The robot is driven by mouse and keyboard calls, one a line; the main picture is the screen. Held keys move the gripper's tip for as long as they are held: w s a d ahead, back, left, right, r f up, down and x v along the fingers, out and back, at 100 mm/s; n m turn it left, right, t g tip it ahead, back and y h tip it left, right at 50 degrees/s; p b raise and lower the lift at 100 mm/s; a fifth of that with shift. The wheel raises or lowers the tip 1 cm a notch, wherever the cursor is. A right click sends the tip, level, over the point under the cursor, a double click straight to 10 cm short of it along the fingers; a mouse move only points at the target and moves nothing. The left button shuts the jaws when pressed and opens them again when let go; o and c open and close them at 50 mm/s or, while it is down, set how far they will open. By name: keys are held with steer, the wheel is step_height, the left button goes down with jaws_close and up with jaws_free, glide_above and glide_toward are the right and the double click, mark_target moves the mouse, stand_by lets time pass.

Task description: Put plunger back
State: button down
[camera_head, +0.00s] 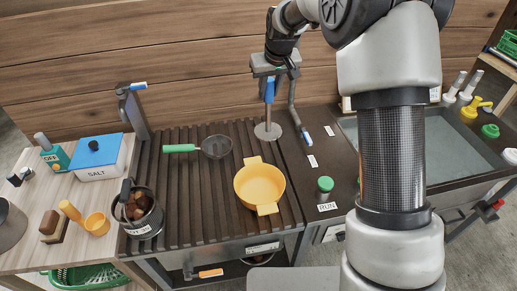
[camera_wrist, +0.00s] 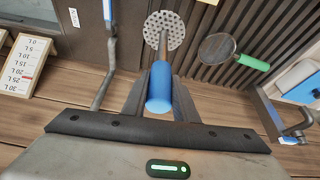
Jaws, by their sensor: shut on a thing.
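The plunger has a blue handle (camera_head: 269,89), a thin grey rod and a round perforated disc (camera_head: 267,131) at its lower end. My gripper (camera_head: 269,75) is shut on the blue handle, and the plunger hangs about upright with the disc down. The disc appears near the back right edge of the slatted top (camera_head: 185,145); I cannot tell whether it touches anything. In the wrist view the blue handle (camera_wrist: 160,88) lies between my two fingers (camera_wrist: 158,105), with the holed disc (camera_wrist: 164,30) beyond.
A bent grey pipe with a blue end (camera_head: 305,133) stands just right of the plunger. A green-handled strainer (camera_head: 215,147) and a yellow pot (camera_head: 258,187) sit on the slats. A grey post with a blue lever (camera_head: 134,108) stands left. A pot of chestnuts (camera_head: 142,226) is front left.

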steer(key=w+a, duration=0.3)
steer(key=w, duration=0.1)
step_height(320, 180, down, 10)
steer(key=shift+n+b, duration=0.3)
steer(key=shift+b, duration=0.15)
steer(key=shift+a, duration=0.1)
steer(key=shift+f, duration=0.2)
steer(key=c, duration=1.4)
jaws_free()
steer(key=shift+f, duration=0.1)
